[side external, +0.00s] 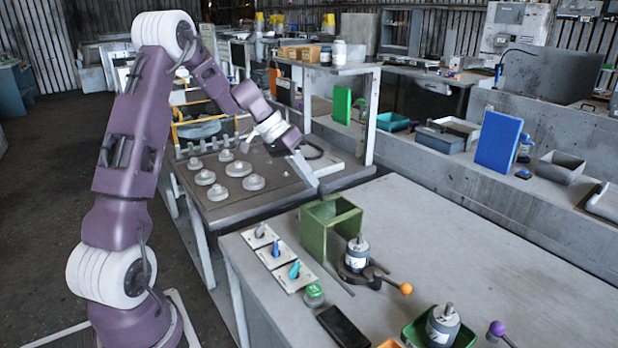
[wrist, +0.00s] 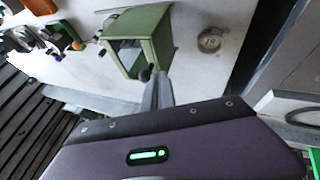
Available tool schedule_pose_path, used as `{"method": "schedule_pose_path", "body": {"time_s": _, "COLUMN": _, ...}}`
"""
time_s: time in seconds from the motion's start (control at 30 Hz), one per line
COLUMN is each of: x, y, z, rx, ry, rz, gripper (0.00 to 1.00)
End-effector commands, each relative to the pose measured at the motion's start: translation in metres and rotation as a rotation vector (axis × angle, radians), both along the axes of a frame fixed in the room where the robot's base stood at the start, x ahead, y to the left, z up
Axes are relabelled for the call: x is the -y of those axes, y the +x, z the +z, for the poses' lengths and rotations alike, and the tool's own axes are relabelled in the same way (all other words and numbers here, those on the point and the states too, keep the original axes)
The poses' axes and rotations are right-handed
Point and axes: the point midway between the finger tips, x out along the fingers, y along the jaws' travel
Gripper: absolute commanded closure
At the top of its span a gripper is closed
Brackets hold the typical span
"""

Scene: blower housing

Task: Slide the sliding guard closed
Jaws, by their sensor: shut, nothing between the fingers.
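The green blower housing (side external: 318,238) stands on the near bench in the side external view. It is a box with an opening, and it also shows in the wrist view (wrist: 160,38), where a grey face (wrist: 124,56) is visible inside the green frame. I cannot clearly tell the sliding guard from the housing or how far across it sits. A small dark round knob (wrist: 145,74) shows at the housing's lower edge, close to my fingertips. My gripper (side external: 321,190) is shut and empty, just above the housing's far top edge; its fingers (wrist: 160,82) overlap the housing's edge in the wrist view.
A round gauge-like part (wrist: 211,40) lies beside the housing. A clamp fixture with an orange-knobbed lever (side external: 405,289), switch plates (side external: 273,254), a green button (side external: 313,293) and a green tray (side external: 415,330) stand nearby.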

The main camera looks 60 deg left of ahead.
Motion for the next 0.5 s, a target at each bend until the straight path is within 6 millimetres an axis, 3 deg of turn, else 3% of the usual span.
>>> {"method": "schedule_pose_path", "body": {"time_s": 0.37, "x": 0.004, "y": 0.001, "z": 0.0, "rx": 0.0, "ry": 0.001, "rz": 0.0, "gripper": 1.0}}
{"method": "schedule_pose_path", "body": {"time_s": 0.5, "x": 0.02, "y": 0.001, "z": 0.0, "rx": 0.001, "ry": -0.001, "rz": -0.002, "gripper": 1.0}}
